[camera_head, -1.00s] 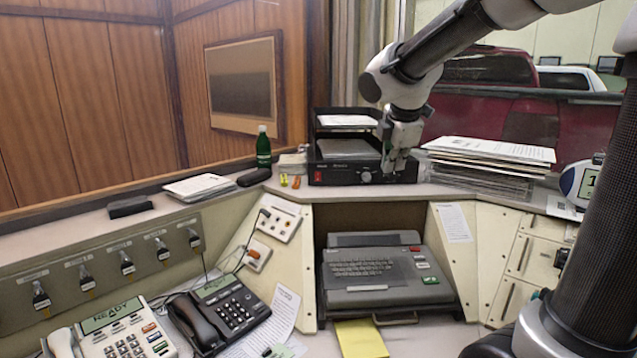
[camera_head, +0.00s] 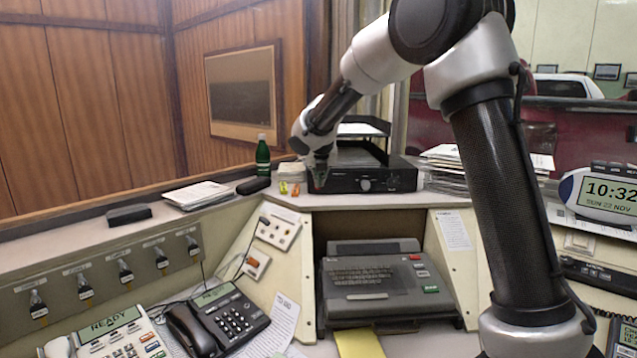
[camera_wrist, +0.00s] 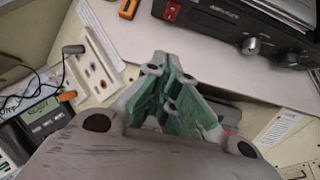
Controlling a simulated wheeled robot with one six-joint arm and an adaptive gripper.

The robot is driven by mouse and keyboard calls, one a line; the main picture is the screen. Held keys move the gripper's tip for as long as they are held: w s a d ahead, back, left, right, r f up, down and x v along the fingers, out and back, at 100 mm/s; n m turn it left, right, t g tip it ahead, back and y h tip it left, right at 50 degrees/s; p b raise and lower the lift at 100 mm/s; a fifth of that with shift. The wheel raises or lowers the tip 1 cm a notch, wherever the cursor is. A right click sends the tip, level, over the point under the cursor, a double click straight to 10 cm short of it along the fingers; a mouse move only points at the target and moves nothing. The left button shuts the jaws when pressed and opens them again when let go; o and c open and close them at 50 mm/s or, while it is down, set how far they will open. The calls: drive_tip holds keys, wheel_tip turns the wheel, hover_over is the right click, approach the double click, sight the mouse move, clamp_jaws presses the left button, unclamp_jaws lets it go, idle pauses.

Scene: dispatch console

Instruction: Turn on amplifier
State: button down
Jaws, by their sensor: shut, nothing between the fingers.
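The amplifier (camera_head: 392,181) is a black box with a round silver knob on its front, standing on the console's ledge. In the wrist view its front (camera_wrist: 215,18) runs along the top right, with a red rocker switch (camera_wrist: 172,12) at its left end and the knob beside the label. My gripper (camera_head: 320,180) is in front of the amplifier's left end and hides the switch in the head view. In the wrist view my gripper (camera_wrist: 172,100) has its green-padded fingers together and empty, below the switch in the picture. I cannot tell whether it touches the amplifier.
A paper tray (camera_head: 362,130) stands on the amplifier. A green bottle (camera_head: 263,155) and small yellow and orange items (camera_head: 289,188) are to the left, stacked papers (camera_head: 450,165) to the right. A keyboard unit (camera_head: 375,280) sits in the recess below.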

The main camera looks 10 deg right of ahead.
drive_tip(key=x, duration=0.9)
drive_tip(key=shift+s, duration=0.1)
drive_tip(key=w, duration=0.2)
drive_tip(key=shift+w+d+f, duration=0.15)
drive_tip(key=shift+w+d, duration=0.05)
drive_tip(key=shift+w, duration=0.1)
drive_tip(key=shift+w+d, duration=0.15)
drive_tip(key=shift+w, duration=0.55)
drive_tip(key=shift+f, duration=0.1)
drive_tip(key=shift+w+f, duration=0.1)
drive_tip(key=shift+w, duration=0.15)
